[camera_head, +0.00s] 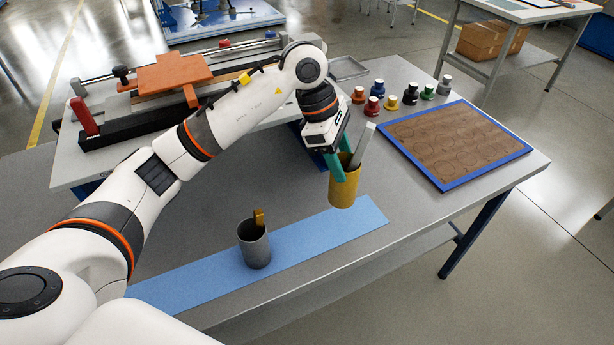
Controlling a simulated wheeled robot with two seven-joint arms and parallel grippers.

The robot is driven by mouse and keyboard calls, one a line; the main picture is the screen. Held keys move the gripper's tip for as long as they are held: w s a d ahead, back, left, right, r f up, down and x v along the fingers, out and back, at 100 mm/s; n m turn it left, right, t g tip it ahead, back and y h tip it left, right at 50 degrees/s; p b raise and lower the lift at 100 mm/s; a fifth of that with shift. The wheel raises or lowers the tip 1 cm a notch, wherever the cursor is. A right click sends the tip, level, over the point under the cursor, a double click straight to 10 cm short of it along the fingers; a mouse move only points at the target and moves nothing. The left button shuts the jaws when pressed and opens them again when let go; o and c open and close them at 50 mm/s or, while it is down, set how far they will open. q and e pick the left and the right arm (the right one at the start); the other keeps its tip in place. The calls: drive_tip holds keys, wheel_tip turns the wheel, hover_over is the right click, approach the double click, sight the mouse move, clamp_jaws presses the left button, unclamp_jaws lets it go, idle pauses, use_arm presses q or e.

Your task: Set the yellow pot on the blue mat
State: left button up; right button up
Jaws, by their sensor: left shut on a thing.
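The yellow pot (343,194) is upright at the right end of the long light-blue mat (190,285). A flat pale grey tool (362,146) sticks up out of it. My left gripper (341,167) reaches down from above with its green fingers shut on the pot's upper wall. The pot's base shows against the mat's far edge, and I cannot tell whether it touches or hovers just above. My right gripper is out of view.
A grey pot (254,246) with a yellow-brown piece in it stands on the mat, left of the yellow pot. Several small coloured bottles (391,103) and a blue-framed brown board (455,142) lie behind and right. An orange-topped fixture (172,73) is at back left.

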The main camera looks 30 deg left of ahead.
sight(337, 191)
use_arm(q)
wheel_tip(337, 191, down, 9)
drive_tip(key=shift+p, duration=1)
drive_tip(key=shift+f, duration=0.3)
drive_tip(key=o, duration=1.3)
drive_tip(key=shift+r, duration=0.2)
drive_tip(key=b+v, duration=0.2)
drive_tip(key=v, duration=1)
